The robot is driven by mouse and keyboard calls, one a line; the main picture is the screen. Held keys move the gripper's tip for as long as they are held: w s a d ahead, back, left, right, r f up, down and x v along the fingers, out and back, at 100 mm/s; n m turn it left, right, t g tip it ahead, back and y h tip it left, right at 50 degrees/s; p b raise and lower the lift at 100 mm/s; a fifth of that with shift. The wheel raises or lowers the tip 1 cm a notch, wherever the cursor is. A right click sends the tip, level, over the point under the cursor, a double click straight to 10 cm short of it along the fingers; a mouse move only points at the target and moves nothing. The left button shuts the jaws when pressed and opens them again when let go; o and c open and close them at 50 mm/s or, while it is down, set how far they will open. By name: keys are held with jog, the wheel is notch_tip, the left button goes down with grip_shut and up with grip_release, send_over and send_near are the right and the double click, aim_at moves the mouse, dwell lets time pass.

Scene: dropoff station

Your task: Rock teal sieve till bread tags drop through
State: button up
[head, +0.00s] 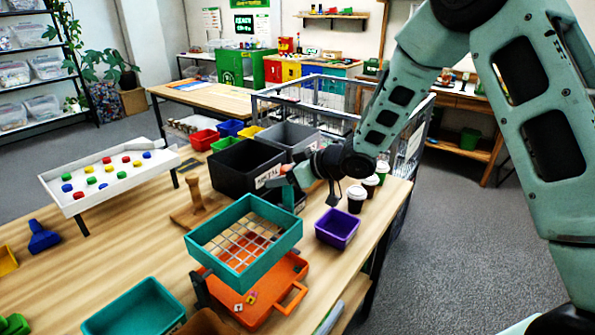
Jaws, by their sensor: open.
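The teal sieve (268,259), a square frame with a pale wire grid, sits above an orange tray (262,312) with a handle on its right. A few small bread tags (251,297) lie on the part of the tray that shows at the front. Whether tags lie on the grid is too small to tell.
A teal bin (135,312) is at front left. Bare tabletop (120,240) lies to the left.

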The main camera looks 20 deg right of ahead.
jog(key=v, duration=1.7)
jog(key=shift+b, duration=0.35)
jog(key=shift+s+f, duration=0.1)
jog(key=s+a+f+m+g+h, duration=0.2)
jog(key=s+a+h, duration=0.45)
jog(key=a, duration=0.25)
jog(key=s+a+f+g+h, duration=0.1)
jog(key=s+a+g, duration=0.1)
jog(key=s, duration=0.9)
jog(key=s+a+f+n+g, duration=0.1)
jog(key=s+g, duration=0.3)
jog(key=s, duration=0.7)
jog(key=shift+a+h, duration=0.35)
jog(key=shift+a, duration=0.05)
